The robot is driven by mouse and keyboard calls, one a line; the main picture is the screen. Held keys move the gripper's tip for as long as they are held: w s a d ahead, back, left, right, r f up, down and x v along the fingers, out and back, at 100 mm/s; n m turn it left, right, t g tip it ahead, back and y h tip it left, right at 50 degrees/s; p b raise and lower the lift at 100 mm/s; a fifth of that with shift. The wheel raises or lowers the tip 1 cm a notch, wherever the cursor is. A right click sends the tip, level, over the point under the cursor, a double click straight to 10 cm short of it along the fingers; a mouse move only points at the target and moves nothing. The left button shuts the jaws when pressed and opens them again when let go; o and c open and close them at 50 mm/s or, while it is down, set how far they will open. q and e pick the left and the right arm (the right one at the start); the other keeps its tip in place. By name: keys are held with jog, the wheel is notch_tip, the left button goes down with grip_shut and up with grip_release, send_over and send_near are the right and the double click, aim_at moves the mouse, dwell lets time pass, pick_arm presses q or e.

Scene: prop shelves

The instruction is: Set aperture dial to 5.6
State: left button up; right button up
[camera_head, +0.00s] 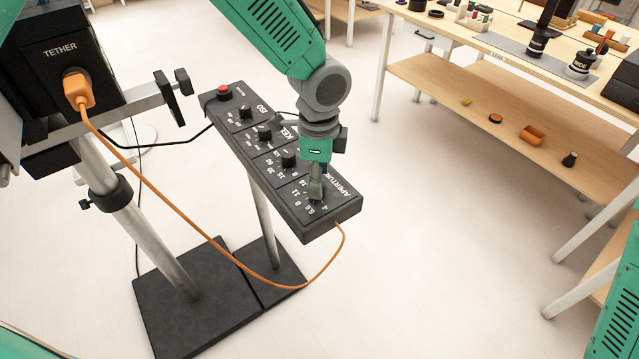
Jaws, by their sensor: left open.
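The black control panel (264,183) sits tilted on a stand, with ISO, KEL and aperture dials along its top. The aperture section is at its near end, with printed numbers such as 5.6, 8 and 11 around the dial. My left gripper (316,196) points down over the aperture dial, with its fingertips at the dial's place. The gripper hides the dial, so its pointer and setting cannot be read. Whether the fingers touch the dial cannot be told. My right gripper is not in view; a green part of my arm shows at the right edge.
An orange cable (180,205) runs from the black TETHER box (62,60) to the panel's near end. A red button (224,92) sits at the panel's far end. A wooden shelf table (480,110) with small props stands at right. Open floor lies between.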

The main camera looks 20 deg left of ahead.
pick_arm(q)
jog(key=shift+f, duration=1.05)
grip_shut()
jog(key=n+p, duration=0.2)
jog(key=n, duration=0.1)
jog(key=shift+r, duration=0.15)
jog(key=shift+w+n+p, duration=0.15)
jog(key=shift+n+p, duration=0.85)
jog(key=shift+n, duration=1.4)
